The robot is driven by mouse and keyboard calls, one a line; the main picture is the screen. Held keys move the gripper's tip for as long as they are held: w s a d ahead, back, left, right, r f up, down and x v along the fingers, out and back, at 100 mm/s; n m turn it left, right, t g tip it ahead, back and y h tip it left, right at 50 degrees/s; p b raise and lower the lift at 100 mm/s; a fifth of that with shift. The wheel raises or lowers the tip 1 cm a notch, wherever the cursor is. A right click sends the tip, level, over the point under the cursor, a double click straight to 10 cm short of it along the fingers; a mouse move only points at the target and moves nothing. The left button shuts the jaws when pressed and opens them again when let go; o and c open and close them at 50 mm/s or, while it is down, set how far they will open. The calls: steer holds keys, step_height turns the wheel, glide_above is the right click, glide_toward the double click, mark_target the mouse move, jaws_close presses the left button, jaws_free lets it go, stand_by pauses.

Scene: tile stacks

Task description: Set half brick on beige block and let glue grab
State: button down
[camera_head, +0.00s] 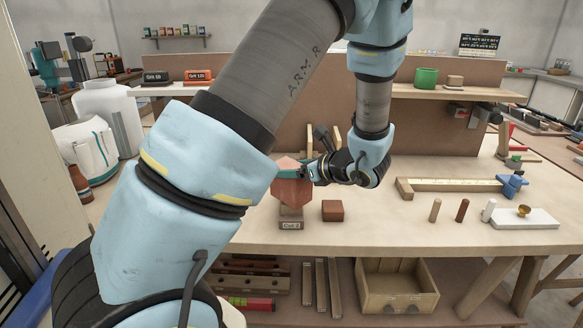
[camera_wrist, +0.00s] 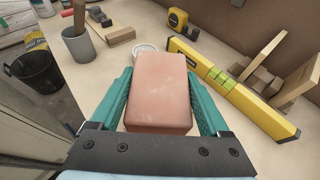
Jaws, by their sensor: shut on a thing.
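The half brick, a salmon-red block (camera_wrist: 160,88), fills the space between the teal fingers of my gripper (camera_wrist: 161,100) in the wrist view. My gripper (camera_head: 292,173) is shut on it. Whether the brick touches that block cannot be told. The wrist view hides what lies beneath the brick.
A dark red block (camera_head: 333,210) stands just right on the bench (camera_head: 385,225). The wrist view shows a yellow level (camera_wrist: 235,90) close to the right finger, and a grey cup (camera_wrist: 79,48).

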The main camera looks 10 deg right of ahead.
jaws_free()
steer(key=shift+r, duration=0.2)
steer(key=b+v, duration=0.1)
steer(key=v, duration=1.1)
steer(key=shift+b, duration=0.35)
steer(key=shift+s+f, duration=0.1)
